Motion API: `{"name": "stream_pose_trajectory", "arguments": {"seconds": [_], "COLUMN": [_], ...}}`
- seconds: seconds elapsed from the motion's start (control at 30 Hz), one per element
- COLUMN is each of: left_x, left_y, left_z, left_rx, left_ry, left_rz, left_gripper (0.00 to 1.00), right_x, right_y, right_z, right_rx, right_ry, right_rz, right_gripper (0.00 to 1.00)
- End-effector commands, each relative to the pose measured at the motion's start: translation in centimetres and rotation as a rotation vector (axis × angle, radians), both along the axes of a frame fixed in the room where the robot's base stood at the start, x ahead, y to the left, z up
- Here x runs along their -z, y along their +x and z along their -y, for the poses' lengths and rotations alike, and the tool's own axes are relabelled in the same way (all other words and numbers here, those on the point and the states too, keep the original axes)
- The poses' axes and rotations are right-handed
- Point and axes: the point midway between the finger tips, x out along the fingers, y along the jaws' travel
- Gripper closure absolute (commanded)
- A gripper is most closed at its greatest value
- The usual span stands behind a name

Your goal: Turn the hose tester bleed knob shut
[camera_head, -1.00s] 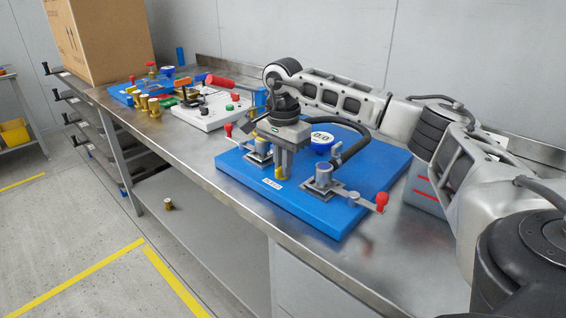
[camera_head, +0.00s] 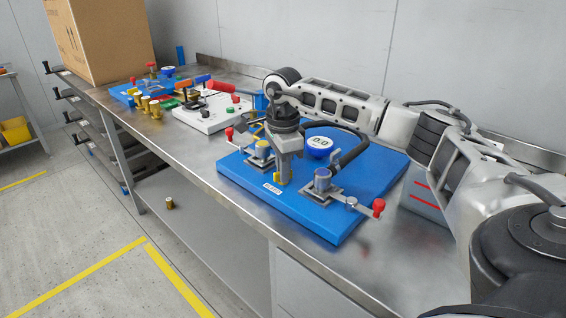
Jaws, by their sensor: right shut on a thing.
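The hose tester is a blue board (camera_head: 315,218) on the metal bench, with a round blue gauge (camera_head: 320,146) reading about 0.0, a dark hose (camera_head: 352,152) and two clamps with red-tipped levers. My right gripper (camera_head: 283,181) points straight down over the front middle of the board, between the two clamps. It is shut on the small yellow bleed knob (camera_head: 277,177), which is mostly hidden by the fingers. How far the knob is turned cannot be seen. My left gripper is out of view.
The near clamp's red-tipped lever (camera_head: 378,207) sticks out past the board's right side; the far clamp's red tip (camera_head: 229,133) is at the left. A white control box (camera_head: 205,116) and another blue station (camera_head: 125,96) stand farther along the bench. A cardboard box (camera_head: 100,40) is behind.

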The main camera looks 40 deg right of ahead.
Motion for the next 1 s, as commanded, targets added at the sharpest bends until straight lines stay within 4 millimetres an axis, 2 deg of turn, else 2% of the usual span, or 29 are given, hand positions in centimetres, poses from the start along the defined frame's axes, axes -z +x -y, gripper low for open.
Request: {"name": "stream_pose_trajectory", "arguments": {"seconds": [1.0], "left_x": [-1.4], "left_y": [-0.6], "left_z": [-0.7], "left_rx": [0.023], "left_ry": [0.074], "left_rz": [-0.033], "left_gripper": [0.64], "right_x": [-0.2], "right_y": [0.0], "right_z": [0.0], "right_rx": [0.921], "right_ry": [0.0], "right_rz": [0.001], "right_gripper": [1.0]}}
